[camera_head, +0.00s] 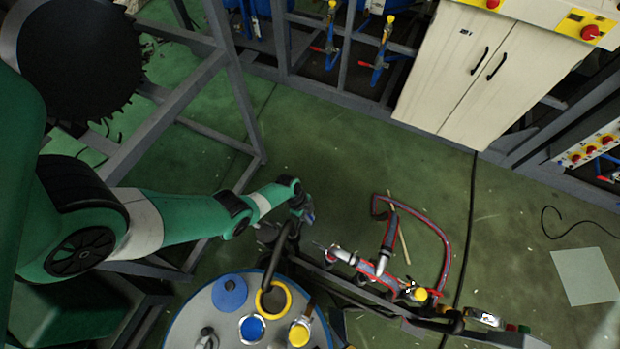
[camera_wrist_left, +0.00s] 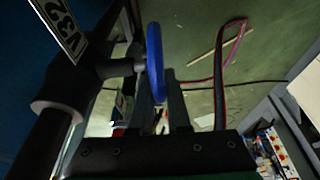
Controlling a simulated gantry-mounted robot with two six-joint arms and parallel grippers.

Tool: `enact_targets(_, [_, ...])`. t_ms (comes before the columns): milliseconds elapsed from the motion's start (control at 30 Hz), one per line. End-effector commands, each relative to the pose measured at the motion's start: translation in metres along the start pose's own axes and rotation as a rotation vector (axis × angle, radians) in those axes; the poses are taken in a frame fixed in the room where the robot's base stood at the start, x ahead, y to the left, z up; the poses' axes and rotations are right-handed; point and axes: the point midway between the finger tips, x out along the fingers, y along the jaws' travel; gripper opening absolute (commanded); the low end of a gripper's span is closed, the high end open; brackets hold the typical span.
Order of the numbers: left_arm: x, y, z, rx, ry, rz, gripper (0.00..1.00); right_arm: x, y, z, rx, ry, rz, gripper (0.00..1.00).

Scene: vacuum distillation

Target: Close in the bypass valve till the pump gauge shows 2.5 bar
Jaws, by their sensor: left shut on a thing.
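A blue handwheel (camera_wrist_left: 155,62) shows edge-on in the left wrist view, on a dark valve body with a white tag reading V32 (camera_wrist_left: 66,28). My left gripper (camera_wrist_left: 160,92) is shut on the rim of this handwheel, one finger on each side. In the head view my left gripper (camera_head: 302,212) is small and dark beside a black pipe (camera_head: 278,258), and the wheel is mostly hidden there. I cannot make out a pump gauge or its reading in either view. My right gripper is not in view.
A round vessel top (camera_head: 188,325) with coloured fittings stands below the gripper. A pipe rack with red and blue hose (camera_head: 447,255) lies to the right. A grey frame (camera_head: 168,112) stands behind my left arm. The green floor (camera_head: 340,150) beyond is mostly clear.

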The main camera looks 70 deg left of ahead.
Motion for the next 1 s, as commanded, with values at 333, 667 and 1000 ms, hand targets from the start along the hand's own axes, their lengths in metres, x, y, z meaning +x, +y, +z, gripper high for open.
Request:
enact_targets(333, [-0.002, 0.001, 0.0, 0.002, 0.078, -0.002, 0.0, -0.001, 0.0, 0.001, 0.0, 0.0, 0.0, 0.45])
enact_targets(667, [-0.002, 0.0, 0.0, 0.003, 0.076, -0.002, 0.45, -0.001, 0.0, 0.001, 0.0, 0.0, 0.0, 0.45])
enact_targets(1000, [-0.014, 0.0, -0.001, 0.001, 0.076, -0.002, 0.45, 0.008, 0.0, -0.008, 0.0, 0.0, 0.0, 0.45])
